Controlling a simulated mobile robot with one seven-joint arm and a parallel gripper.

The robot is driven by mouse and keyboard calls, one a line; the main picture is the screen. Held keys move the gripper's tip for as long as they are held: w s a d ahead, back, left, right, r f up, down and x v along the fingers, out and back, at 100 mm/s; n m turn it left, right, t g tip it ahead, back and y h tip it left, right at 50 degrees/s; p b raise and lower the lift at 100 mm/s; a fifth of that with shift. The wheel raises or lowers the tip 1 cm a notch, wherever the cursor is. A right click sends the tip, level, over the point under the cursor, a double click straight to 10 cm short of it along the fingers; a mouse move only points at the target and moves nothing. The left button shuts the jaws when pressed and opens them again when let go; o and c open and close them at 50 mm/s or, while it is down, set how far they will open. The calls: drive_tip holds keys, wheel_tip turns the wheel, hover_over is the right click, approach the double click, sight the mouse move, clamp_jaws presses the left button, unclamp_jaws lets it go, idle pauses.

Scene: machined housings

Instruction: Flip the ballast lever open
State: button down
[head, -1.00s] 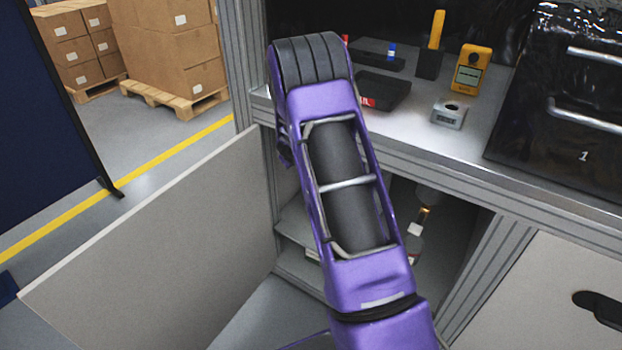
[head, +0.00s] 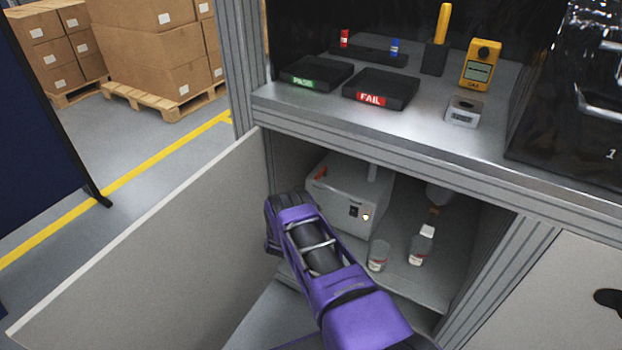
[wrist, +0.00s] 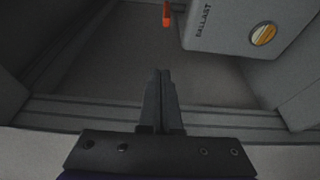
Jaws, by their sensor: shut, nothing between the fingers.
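The ballast housing is a pale grey box (head: 345,200) inside the open lower cabinet in the head view. In the wrist view its side (wrist: 245,25) shows at the upper right, with the word BALLAST and a round brass-coloured disc. An orange-red lever (head: 320,173) shows at its left upper edge, and its end (wrist: 166,14) hangs at the top middle of the wrist view. My gripper (wrist: 160,73) is shut and empty, at the cabinet's front edge, apart from the lever and housing. In the head view my arm hides the gripper's fingers.
The cabinet door (head: 150,240) stands open on the left. A glass jar (head: 378,255) and a white-capped bottle (head: 421,245) stand on the shelf right of the housing. The counter (head: 430,125) above holds trays and a yellow gas meter (head: 480,64).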

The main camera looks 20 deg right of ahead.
sight(321, 176)
drive_tip(key=shift+w+d+b, duration=0.75)
drive_tip(key=shift+w+d, duration=0.1)
drive_tip(key=shift+d, duration=0.45)
drive_tip(key=shift+w+d+b, duration=0.8)
drive_tip(key=shift+w+d, duration=0.1)
drive_tip(key=shift+d, duration=0.45)
drive_tip(key=shift+w+d+b, duration=0.75)
drive_tip(key=shift+w+d, duration=0.1)
drive_tip(key=shift+d, duration=0.45)
drive_tip(key=shift+s+r, duration=0.1)
drive_tip(key=shift+r, duration=0.05)
